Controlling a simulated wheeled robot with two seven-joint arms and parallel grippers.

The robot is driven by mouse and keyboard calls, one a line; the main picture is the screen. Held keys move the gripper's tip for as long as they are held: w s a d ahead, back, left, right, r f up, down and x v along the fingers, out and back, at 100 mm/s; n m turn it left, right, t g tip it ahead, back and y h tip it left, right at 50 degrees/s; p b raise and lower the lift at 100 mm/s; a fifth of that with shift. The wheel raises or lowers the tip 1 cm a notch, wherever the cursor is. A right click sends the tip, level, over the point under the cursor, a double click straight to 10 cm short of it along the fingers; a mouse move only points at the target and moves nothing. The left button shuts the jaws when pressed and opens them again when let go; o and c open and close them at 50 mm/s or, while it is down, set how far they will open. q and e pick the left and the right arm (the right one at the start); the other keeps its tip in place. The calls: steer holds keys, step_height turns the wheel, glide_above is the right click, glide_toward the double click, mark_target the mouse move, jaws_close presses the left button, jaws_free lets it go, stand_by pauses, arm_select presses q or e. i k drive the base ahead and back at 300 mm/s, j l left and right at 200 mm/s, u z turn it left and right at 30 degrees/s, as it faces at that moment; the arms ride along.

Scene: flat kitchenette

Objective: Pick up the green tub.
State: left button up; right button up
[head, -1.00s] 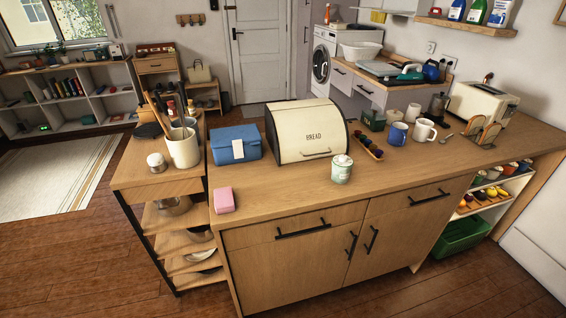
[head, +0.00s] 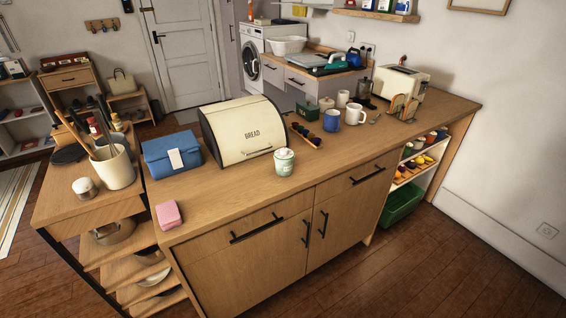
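A green plastic tub (head: 402,206), open at the top, stands on the floor under the open shelves at the right end of the counter. The cabinet's corner hides part of its left side. Neither of my grippers shows in the head view, so nothing is seen touching or holding the tub.
The counter (head: 225,195) carries a bread bin (head: 243,132), a blue box (head: 172,154), a pale green lidded jar (head: 284,162), a pink block (head: 169,214) and mugs. Shelves with fruit (head: 413,168) sit above the tub. The wooden floor (head: 450,260) right of the counter is clear.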

mark_target(284, 164)
steer(key=i+l+u, duration=0.15)
steer(key=l, duration=0.25)
steer(key=i+l+u, duration=0.35)
steer(key=i+l, duration=0.15)
steer(key=l, duration=0.35)
steer(key=i+l+u, duration=0.2)
steer(key=l, duration=0.25)
steer(key=i+l+u, duration=0.15)
steer(key=l, duration=0.35)
steer(key=l+u, duration=0.2)
steer(key=l, duration=0.25)
steer(key=i+l+u, duration=0.15)
steer(key=l, duration=0.4)
